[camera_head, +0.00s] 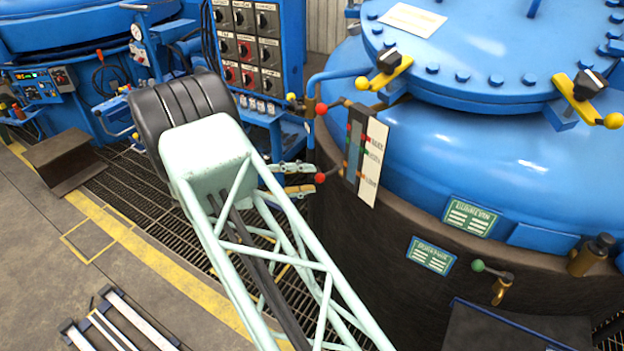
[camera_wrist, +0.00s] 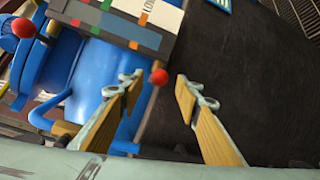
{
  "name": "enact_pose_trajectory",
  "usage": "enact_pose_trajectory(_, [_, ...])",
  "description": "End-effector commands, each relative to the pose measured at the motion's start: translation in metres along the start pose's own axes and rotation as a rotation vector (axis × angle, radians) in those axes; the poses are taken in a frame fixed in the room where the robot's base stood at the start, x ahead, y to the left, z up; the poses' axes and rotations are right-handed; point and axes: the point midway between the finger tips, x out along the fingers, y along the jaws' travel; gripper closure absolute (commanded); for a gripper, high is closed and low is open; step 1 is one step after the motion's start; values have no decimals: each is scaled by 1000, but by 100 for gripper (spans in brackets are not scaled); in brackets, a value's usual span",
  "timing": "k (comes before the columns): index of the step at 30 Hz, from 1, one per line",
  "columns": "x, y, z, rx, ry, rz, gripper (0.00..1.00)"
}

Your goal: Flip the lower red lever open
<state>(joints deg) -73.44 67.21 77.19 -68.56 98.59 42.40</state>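The lower red lever ends in a red ball knob (camera_head: 320,178), seen just right of my gripper (camera_head: 306,178) in the head view. In the wrist view the same red knob (camera_wrist: 159,77) sits between the fingertips of my gripper (camera_wrist: 160,82), nearer the left one. The fingers are spread apart, with a gap on the knob's right. I cannot tell its exact depth from the tips. An upper red lever knob (camera_head: 321,108) is higher on the same side; it also shows at upper left in the wrist view (camera_wrist: 23,29). The lower lever's handle is mostly hidden.
A labelled gauge panel (camera_head: 372,163) stands right of the levers, against the large blue furnace (camera_head: 450,130) in its dark casing. A control cabinet (camera_head: 255,45) and blue piping are behind. Metal grating lies below.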

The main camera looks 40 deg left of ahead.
Motion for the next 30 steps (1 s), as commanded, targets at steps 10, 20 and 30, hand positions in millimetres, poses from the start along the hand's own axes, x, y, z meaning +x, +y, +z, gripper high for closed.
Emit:
enact_pose_trajectory(10, [-52,-1,0,0,1,1,69])
enact_pose_trajectory(20, [-86,0,0,0,0,0,69])
enact_pose_trajectory(30, [-92,-1,0,0,-1,0,69])
